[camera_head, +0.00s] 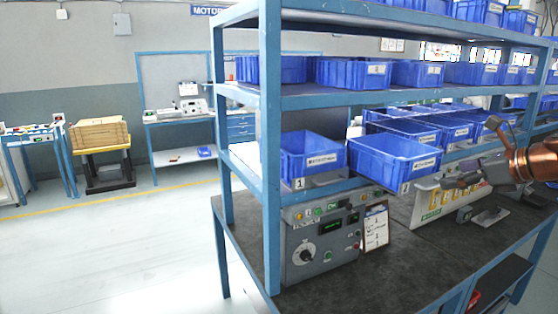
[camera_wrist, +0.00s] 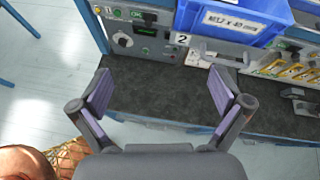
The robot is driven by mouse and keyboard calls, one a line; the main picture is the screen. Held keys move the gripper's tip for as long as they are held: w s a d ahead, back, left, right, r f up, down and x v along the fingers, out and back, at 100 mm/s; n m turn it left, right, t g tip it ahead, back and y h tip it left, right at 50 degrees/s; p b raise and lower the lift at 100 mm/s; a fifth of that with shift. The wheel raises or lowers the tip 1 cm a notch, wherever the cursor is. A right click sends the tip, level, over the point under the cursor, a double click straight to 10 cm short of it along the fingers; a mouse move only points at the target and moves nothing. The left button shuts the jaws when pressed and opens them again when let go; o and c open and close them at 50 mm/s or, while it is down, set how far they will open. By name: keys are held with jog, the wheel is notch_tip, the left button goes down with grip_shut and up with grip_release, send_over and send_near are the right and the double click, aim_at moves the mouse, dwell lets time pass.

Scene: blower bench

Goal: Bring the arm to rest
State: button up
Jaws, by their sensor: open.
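My gripper (camera_wrist: 164,105) is open and empty in the wrist view, its two purple-padded fingers spread wide over the dark bench top (camera_wrist: 165,95). In the head view my copper-coloured arm comes in from the right edge, and the gripper (camera_head: 468,180) shows in front of the bench's right part. Its fingers are small there and partly blend with the equipment behind. No object is between the fingers.
A blue shelving bench (camera_head: 270,200) holds several blue bins, including one bin (camera_head: 395,160) on the lower shelf near my arm. A grey control box (camera_head: 320,240) stands on the bench top. A labelled bin (camera_wrist: 235,20) is close ahead of the fingers. Open floor (camera_head: 110,260) lies left.

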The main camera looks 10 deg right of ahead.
jog(key=s+a+f+n+g, duration=0.3)
jog(key=a+f+n, duration=0.2)
jog(key=a, duration=0.4)
jog(key=s+a+f+n+g, duration=0.2)
jog(key=s+a+f+n, duration=0.15)
jog(key=a, duration=0.55)
jog(key=s+a+f+n+g, duration=0.3)
jog(key=a+f+n, duration=0.2)
jog(key=a, duration=0.4)
jog(key=s+f+n+g+h, duration=0.1)
jog(key=s+f+n, duration=0.3)
jog(key=s, duration=0.3)
jog(key=s+a+f+n+g+h, duration=0.1)
jog(key=s+f+n+g+h, duration=0.1)
jog(key=s+f+n, duration=0.2)
jog(key=s+a+f+n+g+h, duration=0.1)
jog(key=s+f+n, duration=0.3)
jog(key=s+n, duration=0.4)
jog(key=s+g+h, duration=0.1)
jog(key=s, duration=0.3)
jog(key=shift+s+a+f, duration=0.25)
jog(key=shift+f, duration=0.05)
